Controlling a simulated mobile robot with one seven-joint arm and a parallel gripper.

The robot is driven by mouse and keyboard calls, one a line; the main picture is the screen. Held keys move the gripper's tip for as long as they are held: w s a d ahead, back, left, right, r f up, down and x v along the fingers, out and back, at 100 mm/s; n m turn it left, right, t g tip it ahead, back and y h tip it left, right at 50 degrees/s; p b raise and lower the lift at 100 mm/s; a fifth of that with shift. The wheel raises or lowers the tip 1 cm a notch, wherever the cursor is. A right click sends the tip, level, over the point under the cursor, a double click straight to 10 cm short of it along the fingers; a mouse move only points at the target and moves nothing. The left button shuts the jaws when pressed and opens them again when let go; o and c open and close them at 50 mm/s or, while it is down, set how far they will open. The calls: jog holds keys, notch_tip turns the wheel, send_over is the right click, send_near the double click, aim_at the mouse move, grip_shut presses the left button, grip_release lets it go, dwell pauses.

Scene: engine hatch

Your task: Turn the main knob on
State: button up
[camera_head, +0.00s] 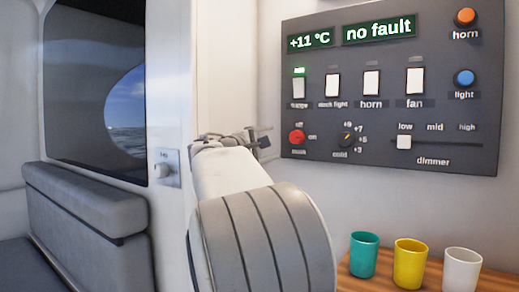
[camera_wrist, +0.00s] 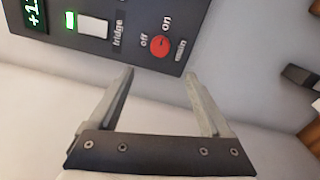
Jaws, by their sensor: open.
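The main knob (camera_head: 297,137) is a round red knob at the lower left of the dark control panel, with "off" above it and "on" to its right. In the wrist view the red knob (camera_wrist: 160,46) shows just beyond my fingertips, about centred between them. I cannot tell clearly which way its pointer faces. My gripper (camera_head: 266,136) is open and empty, left of the panel's lower left edge in the head view. In the wrist view the two fingers of my gripper (camera_wrist: 160,73) stand apart, with no contact on the knob visible.
Teal (camera_head: 363,254), yellow (camera_head: 410,263) and white (camera_head: 461,270) cups stand below on a wooden surface.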

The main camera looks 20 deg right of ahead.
jog(key=shift+v, duration=2.15)
jog(key=s+f+m+g+y, duration=0.35)
jog(key=s+f+y, duration=0.35)
jog(key=s+f, duration=0.65)
jog(key=s+a+f+m+y+p, duration=0.1)
jog(key=s+a+f+m+y, duration=0.1)
jog(key=s+a+f+y, duration=0.5)
jog(key=s+a+f+m+y, duration=0.2)
jog(key=s+a+f+m, duration=0.1)
jog(key=s+a+f, duration=0.9)
notch_tip(320, 180, up, 23)
jog(key=s+d+p, duration=0.1)
jog(key=d+p, duration=0.1)
jog(key=p, duration=1.7)
jog(key=shift+s+d, duration=0.15)
jog(key=shift+s, duration=0.05)
jog(key=shift+f, duration=0.15)
